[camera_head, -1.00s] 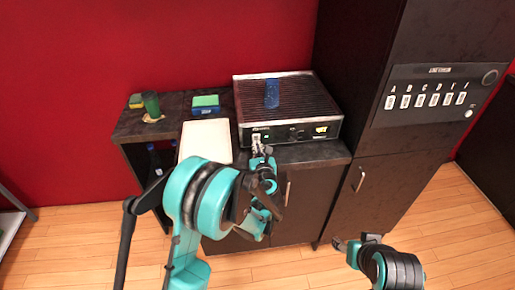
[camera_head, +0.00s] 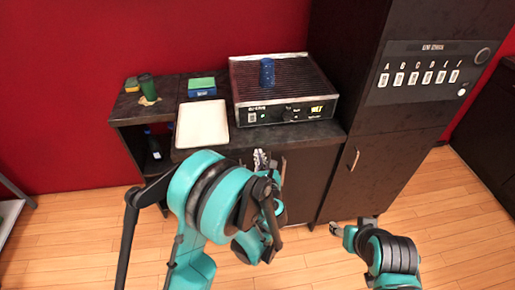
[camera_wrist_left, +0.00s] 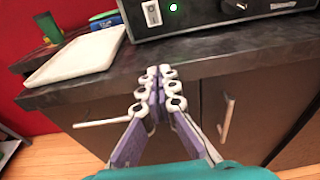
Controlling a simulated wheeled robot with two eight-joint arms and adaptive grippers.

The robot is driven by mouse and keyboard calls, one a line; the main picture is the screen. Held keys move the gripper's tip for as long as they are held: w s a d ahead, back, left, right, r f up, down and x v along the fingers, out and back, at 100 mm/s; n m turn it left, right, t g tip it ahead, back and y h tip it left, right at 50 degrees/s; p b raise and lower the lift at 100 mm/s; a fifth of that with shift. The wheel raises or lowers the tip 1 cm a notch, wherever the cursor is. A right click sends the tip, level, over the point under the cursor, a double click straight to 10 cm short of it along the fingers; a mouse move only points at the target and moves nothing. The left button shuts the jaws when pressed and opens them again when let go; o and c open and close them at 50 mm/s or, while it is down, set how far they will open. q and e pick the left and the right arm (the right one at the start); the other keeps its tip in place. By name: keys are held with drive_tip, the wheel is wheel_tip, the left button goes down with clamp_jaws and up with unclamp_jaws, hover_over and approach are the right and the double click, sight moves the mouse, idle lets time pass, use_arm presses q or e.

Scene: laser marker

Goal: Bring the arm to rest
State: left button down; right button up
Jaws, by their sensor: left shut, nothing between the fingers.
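My left arm comes in from the left in the head view, and its gripper (camera_head: 262,160) is in front of the counter's front edge, partly hidden by my own arm. In the left wrist view the left gripper (camera_wrist_left: 158,84) is shut, its fingers pressed together with nothing between them. It is apart from the black machine (camera_head: 284,90), which stands on the counter behind it. My right gripper (camera_head: 340,232) shows at the lower right, low in front of the cabinets, small and partly turned away, so its jaws are unclear.
A blue cylinder (camera_head: 267,72) stands on the machine's ribbed top. A white tray (camera_head: 202,124), a green-and-blue sponge (camera_head: 202,87) and a green cup (camera_head: 148,87) are on the counters at left. A tall dark cabinet (camera_head: 400,110) stands right. Open floor lies in front.

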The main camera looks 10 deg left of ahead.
use_arm(q)
drive_tip(key=shift+s+d, duration=0.1)
drive_tip(key=shift+s, duration=0.15)
idle(0.3)
drive_tip(key=s+a+r+n+g, duration=0.45)
drive_tip(key=s+a+n, duration=0.5)
drive_tip(key=n, duration=0.65)
drive_tip(key=s+n+g+h, duration=0.4)
drive_tip(key=s+n+h, duration=0.1)
drive_tip(key=s+n, duration=1)
drive_tip(key=shift+d+f+n, duration=0.2)
drive_tip(key=shift+d+n, duration=0.15)
drive_tip(key=shift+n, duration=0.35)
